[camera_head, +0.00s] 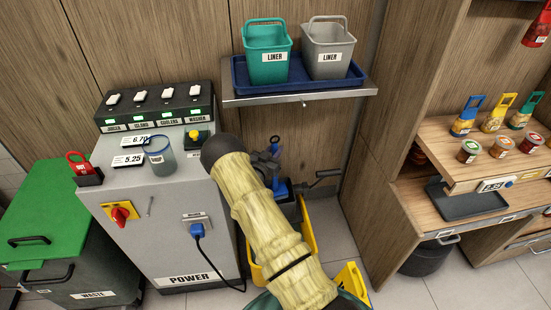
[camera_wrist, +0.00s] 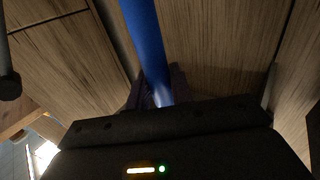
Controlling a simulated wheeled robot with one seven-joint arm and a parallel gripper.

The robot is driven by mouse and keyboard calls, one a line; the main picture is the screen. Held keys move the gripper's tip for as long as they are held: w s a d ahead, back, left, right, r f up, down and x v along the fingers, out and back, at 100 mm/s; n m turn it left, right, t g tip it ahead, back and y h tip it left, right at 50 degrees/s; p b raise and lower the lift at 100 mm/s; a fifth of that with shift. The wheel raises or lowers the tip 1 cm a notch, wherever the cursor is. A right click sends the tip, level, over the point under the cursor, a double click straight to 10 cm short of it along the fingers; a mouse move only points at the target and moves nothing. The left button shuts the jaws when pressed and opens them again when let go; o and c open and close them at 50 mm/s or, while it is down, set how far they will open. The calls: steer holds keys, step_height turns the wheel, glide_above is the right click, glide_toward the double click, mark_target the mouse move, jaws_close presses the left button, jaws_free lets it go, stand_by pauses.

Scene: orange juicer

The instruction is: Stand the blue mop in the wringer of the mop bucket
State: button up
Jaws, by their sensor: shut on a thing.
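The blue mop's handle (camera_wrist: 145,40) runs up from between the fingers of my gripper (camera_wrist: 158,88) in the wrist view. In the head view a short blue piece of the mop (camera_head: 275,141) shows above my gripper (camera_head: 268,161), which is shut on the handle. The yellow mop bucket (camera_head: 309,228) stands on the floor below, largely behind my arm. A dark lever (camera_head: 326,174) sticks out at its upper right. A blue part (camera_head: 283,189) shows just under my gripper; I cannot tell whether it is mop or wringer. The mop's lower end is hidden.
A grey power cabinet (camera_head: 175,225) stands left of the bucket, with a blue plug and cable on its front. A shelf (camera_head: 300,98) with two liner buckets hangs above. A wooden counter unit (camera_head: 400,215) stands at right. A yellow object (camera_head: 351,281) is low beside my arm.

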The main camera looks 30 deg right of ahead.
steer(key=w+d+f+b, duration=0.1)
steer(key=w+f+b, duration=0.3)
steer(key=f+b, duration=1)
steer(key=shift+w+f+b, duration=0.15)
steer(key=shift+f+b, duration=0.25)
steer(key=shift+f, duration=0.45)
steer(key=shift+d, duration=0.1)
stand_by(0.6)
steer(key=o, duration=0.9)
steer(key=shift+o, duration=0.6)
steer(key=shift+f, duration=0.1)
step_height(320, 180, up, 10)
steer(key=p, duration=0.3)
